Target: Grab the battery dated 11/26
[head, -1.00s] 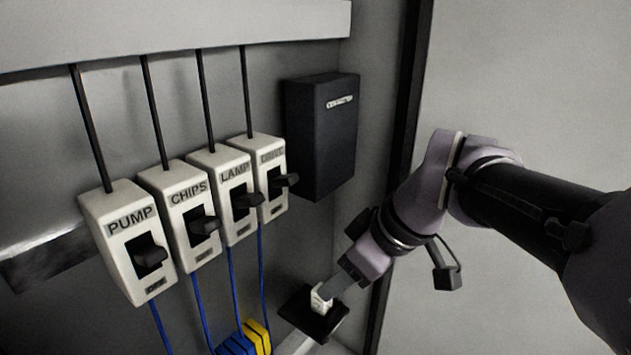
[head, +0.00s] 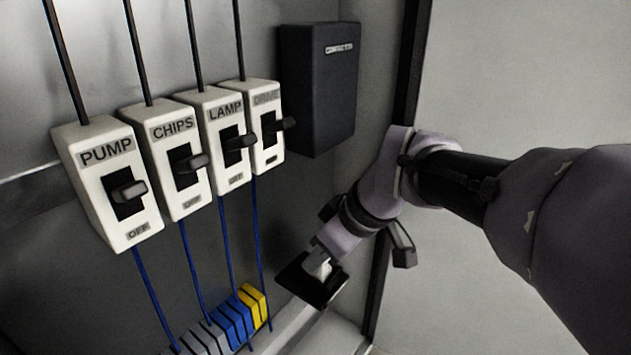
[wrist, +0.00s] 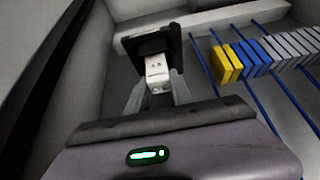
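A small white block (wrist: 157,70) with faint dark marks sits at a black square holder (wrist: 174,50) in the wrist view. I cannot read a date on it or confirm it is a battery. The block also shows in the head view (head: 320,268), at the black holder (head: 301,285) low in the cabinet. My gripper (wrist: 158,88) has one finger on each side of the block, with the tips close against its sides. Whether the fingers press on it is not clear. No legible 11/26 label shows in either view.
White switch boxes labelled PUMP (head: 110,185), CHIPS (head: 170,160), LAMP (head: 218,140) and DRIVE (head: 258,125) hang left of my arm. A dark box (head: 318,95) is on the back wall. Yellow, blue and grey terminal blocks (head: 235,318) line the rail beside the holder.

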